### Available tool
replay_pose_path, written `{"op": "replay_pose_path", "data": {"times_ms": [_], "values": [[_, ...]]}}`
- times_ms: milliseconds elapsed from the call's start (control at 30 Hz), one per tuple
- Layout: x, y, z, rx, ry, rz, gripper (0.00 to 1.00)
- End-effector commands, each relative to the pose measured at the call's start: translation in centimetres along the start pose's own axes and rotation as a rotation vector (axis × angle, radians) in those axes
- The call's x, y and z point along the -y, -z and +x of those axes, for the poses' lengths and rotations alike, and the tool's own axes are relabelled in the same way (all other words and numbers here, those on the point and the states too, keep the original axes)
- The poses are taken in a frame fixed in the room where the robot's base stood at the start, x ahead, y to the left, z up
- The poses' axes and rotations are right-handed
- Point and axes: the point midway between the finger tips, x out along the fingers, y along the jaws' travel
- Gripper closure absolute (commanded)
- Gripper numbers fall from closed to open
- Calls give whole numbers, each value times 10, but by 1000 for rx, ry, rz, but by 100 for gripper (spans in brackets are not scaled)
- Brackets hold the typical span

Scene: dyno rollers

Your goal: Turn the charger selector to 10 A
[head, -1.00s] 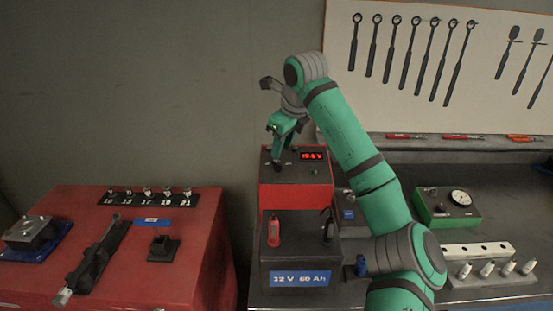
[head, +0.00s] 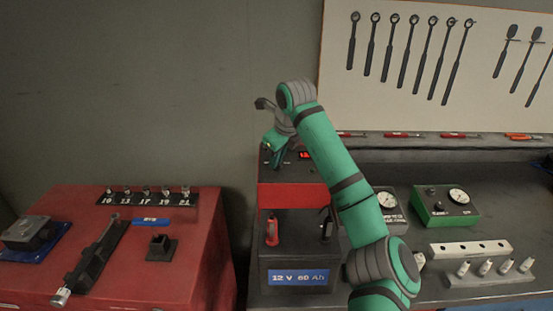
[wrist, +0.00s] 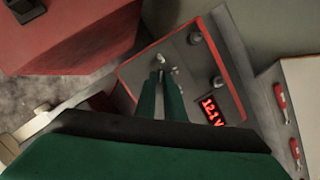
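Two round posts or knobs (wrist: 195,38) (wrist: 218,82) stand on the panel. My gripper (wrist: 161,74) points down at the panel, its fingers a narrow gap apart. A small pale part, perhaps the selector (wrist: 157,60), shows at the fingertips; I cannot tell whether they grip it. In the head view my gripper (head: 274,160) is over the charger's left side. No scale marks are readable.
A red cabinet (head: 215,265) on the left carries sockets (head: 147,194) and a torque wrench (head: 93,260). On the bench to the right are a gauge (head: 388,202), a green tester (head: 444,206) and a white rack (head: 470,248). The wall behind the charger's left is bare.

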Motion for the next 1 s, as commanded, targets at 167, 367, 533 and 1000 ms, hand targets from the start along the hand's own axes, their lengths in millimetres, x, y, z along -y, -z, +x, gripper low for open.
{"op": "replay_pose_path", "data": {"times_ms": [167, 367, 533, 1000], "values": [[0, 0, 0, 0, 2, 3, 100], [1, 0, -1, 1, 12, 42, 100], [1, 0, -1, 1, 33, 127, 100], [0, -1, -1, 2, 128, 537, 100]]}}
